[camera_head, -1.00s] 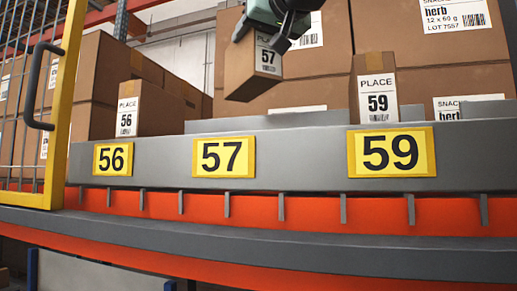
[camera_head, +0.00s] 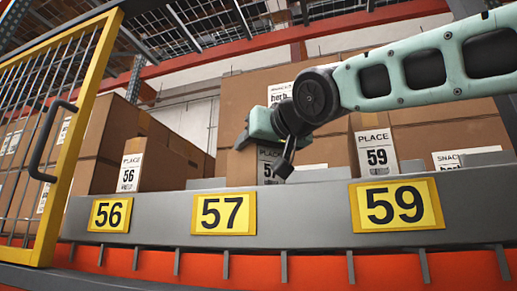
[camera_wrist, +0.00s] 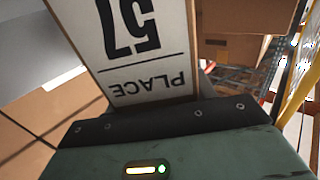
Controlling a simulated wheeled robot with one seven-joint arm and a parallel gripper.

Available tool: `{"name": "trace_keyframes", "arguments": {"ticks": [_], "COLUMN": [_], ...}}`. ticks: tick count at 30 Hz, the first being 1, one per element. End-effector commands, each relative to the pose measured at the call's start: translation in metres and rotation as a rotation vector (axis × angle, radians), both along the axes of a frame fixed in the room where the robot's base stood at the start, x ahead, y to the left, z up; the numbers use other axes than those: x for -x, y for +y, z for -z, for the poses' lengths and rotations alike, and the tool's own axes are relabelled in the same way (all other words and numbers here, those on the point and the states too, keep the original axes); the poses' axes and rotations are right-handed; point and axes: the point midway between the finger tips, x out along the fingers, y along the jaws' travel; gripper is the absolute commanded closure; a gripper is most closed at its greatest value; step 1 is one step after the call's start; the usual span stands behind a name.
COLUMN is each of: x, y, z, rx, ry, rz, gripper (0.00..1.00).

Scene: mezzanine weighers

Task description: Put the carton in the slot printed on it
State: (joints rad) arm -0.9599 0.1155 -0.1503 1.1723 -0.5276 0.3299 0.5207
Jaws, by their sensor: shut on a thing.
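My gripper (camera_head: 272,138) is shut on a brown carton (camera_head: 240,168) with a white label reading PLACE 57, partly covered by a finger. The carton's lower end is hidden behind the grey front rail, so I cannot tell whether it rests on anything. It is behind the rail, slightly right of the yellow 57 plate (camera_head: 223,214). In the wrist view the carton's label (camera_wrist: 140,40) shows upside down, close against my gripper (camera_wrist: 155,120).
Carton 56 (camera_head: 150,168) stands behind the yellow 56 plate (camera_head: 109,214), and carton 59 (camera_head: 376,155) behind the 59 plate (camera_head: 396,204). The grey rail (camera_head: 300,220) runs along the front. Large boxes stand behind. A yellow mesh gate (camera_head: 85,130) is at left.

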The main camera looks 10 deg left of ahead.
Motion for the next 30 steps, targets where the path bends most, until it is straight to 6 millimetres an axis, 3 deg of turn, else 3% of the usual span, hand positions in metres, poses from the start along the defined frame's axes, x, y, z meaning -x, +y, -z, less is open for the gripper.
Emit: {"name": "trace_keyframes", "arguments": {"ticks": [11, 12, 14, 26, 30], "x": [0.000, 0.000, 0.000, 0.000, 0.020], "y": [-0.001, 0.000, 0.000, 0.000, -0.015], "z": [0.002, 0.003, 0.002, -0.003, 0.004], "rx": [-0.004, -0.001, -0.001, -0.001, -0.004], "ry": [-0.003, 0.000, 0.000, -0.001, -0.002], "rz": [0.000, 0.000, 0.000, 0.000, -0.001], "gripper": [0.83, 0.40, 0.24, 0.24, 0.24]}}
